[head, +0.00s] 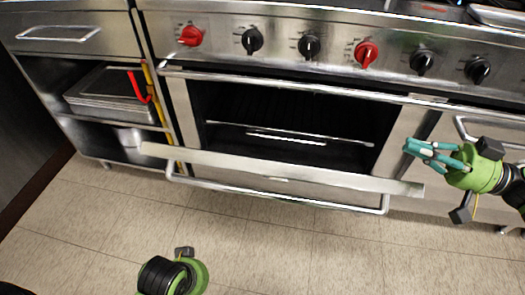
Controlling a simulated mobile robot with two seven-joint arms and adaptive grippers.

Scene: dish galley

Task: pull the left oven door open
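The left oven door (300,176) is pulled down from the front of the range, and its pale edge runs slantwise across the lower opening. Its bar handle (280,203) hangs just below and in front of that edge. Behind it the dark oven cavity (300,104) with wire racks shows. My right gripper (410,147), with teal fingers, is just above the door's right end, apart from the handle.
A control panel with red and black knobs (309,46) runs above a long front rail (300,86). An open shelf unit (75,125) with metal trays (105,103) stands left. Another door handle (485,135) is at right. The tiled floor (300,250) in front is clear.

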